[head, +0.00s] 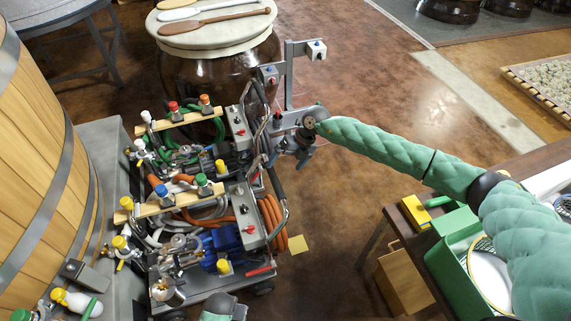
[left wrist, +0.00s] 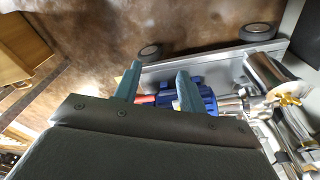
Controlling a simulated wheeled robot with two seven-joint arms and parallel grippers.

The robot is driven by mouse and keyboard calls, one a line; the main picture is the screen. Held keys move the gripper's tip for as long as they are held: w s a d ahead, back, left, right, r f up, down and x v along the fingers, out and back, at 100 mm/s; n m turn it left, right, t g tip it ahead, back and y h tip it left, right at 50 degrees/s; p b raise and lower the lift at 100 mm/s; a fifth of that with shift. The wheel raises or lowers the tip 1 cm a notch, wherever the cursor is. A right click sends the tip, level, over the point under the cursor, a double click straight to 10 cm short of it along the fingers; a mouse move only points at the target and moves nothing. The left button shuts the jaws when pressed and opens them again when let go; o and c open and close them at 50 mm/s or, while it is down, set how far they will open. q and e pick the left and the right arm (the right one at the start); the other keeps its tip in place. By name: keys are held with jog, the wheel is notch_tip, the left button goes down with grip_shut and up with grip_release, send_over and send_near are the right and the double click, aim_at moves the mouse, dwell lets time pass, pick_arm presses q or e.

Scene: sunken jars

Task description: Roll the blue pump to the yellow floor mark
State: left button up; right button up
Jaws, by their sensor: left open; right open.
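The blue pump (head: 222,243) is a blue motor on a grey wheeled cart, with orange hose and a black push handle (head: 281,200), at lower middle in the head view. The yellow floor mark (head: 297,244) is a small square on the brown floor just right of the cart. My right gripper (head: 303,156) is open above the floor, right of the carts and apart from the blue pump's handle. My left gripper (left wrist: 156,80) is open; its two green fingers point toward the cart, with the blue pump (left wrist: 207,91) behind them. I cannot tell whether they touch it.
A second pump cart with green hose (head: 190,140) stands directly behind the blue one. A wooden barrel (head: 40,150) and grey plinth (head: 107,150) bound the left. A lidded jar (head: 220,70) stands behind. A table with a green box (head: 455,262) is at right. The middle floor is open.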

aim_at(277, 178)
jog(key=b+x, duration=0.2)
jog(key=x, duration=0.4)
jog(key=shift+d+f+b, duration=0.15)
jog(key=shift+b, duration=0.15)
jog(key=b+x, duration=0.1)
jog(key=x, duration=0.2)
jog(key=shift+f+b, duration=0.35)
jog(key=shift+b, duration=0.05)
pick_arm(q)
notch_tip(277, 178, up, 19)
jog(key=shift+w+d, duration=0.2)
jog(key=shift+d, duration=0.25)
pick_arm(e)
jog(key=shift+a+f, duration=0.15)
jog(key=shift+a, duration=0.15)
pick_arm(q)
jog(key=shift+f, duration=0.1)
